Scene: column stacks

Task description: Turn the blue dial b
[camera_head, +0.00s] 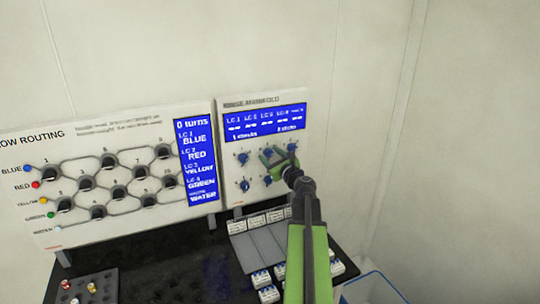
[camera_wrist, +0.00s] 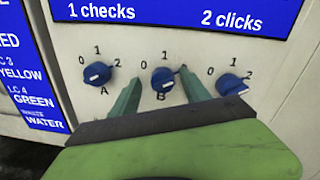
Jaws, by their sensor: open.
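The blue dial B (camera_wrist: 162,79) is the middle of three blue dials in the wrist view. It sits on a white panel (camera_wrist: 65,32) with the letter B below it and the marks 0 and 1 around it. A pale mark shows on its lower part. My gripper (camera_wrist: 160,73) is open, with one green finger on each side of dial B. I cannot tell whether the fingers touch it. In the head view my gripper (camera_head: 272,157) is at the panel's upper dial row and partly covers the dials there.
Dial A (camera_wrist: 97,74) is left of dial B, and another blue dial (camera_wrist: 233,84) is close on the right. A blue screen (camera_wrist: 190,12) above reads "1 checks" and "2 clicks". A routing board (camera_head: 110,222) stands left. White switch blocks (camera_head: 262,278) lie below the panel.

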